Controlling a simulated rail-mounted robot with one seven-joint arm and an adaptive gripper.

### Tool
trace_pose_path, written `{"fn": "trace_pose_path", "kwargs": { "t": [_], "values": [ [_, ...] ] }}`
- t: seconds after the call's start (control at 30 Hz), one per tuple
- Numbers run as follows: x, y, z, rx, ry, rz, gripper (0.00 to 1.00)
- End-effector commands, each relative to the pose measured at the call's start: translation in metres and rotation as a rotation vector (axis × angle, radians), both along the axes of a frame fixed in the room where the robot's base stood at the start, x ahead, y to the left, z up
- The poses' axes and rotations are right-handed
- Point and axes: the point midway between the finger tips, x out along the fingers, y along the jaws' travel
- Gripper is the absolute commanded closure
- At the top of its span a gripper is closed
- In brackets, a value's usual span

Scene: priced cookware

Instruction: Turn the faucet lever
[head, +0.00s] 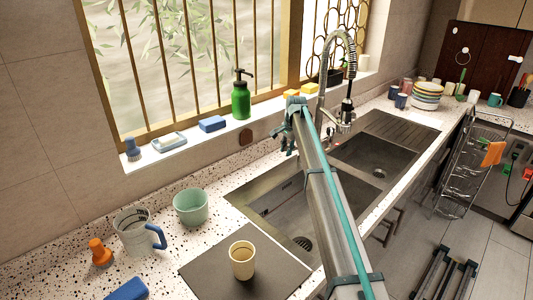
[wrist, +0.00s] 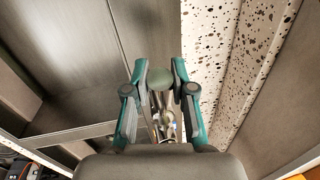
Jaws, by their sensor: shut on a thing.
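The chrome faucet (head: 324,75) stands behind the double sink, with a tall coiled neck and a hanging spray head. My gripper (head: 284,141) is low at the left of the faucet, by the back edge of the sink. In the wrist view, the fingers of my gripper (wrist: 161,80) close in from both sides on the faucet lever, with chrome parts (wrist: 165,122) between and below them. A round grey-green piece (wrist: 161,77) shows between the fingertips. My arm hides the lever and part of the faucet base in the head view.
The sink basin (head: 265,205) lies below my arm. A green soap bottle (head: 240,98), a blue sponge (head: 212,124) and yellow sponges (head: 310,88) are on the window ledge. A mint cup (head: 190,207), a jug (head: 138,233) and a cream cup (head: 242,260) stand left of the sink.

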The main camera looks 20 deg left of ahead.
Motion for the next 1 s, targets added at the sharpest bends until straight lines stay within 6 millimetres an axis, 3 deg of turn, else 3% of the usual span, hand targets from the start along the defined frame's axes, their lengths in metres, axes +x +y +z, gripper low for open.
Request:
{"fn": "trace_pose_path", "kwargs": {
  "t": [0.33,0.37,0.5,0.83,1.0],
  "values": [
    [0.004,-0.004,0.001,0.004,-0.003,-0.018,1.0],
    [0.004,-0.004,0.001,0.004,-0.003,-0.018,0.73],
    [0.004,-0.004,0.001,0.004,-0.004,-0.017,0.49],
    [0.003,-0.004,0.002,0.002,-0.002,-0.016,0.49],
    [0.001,-0.006,0.015,0.002,-0.002,-0.016,0.49]
  ]
}}
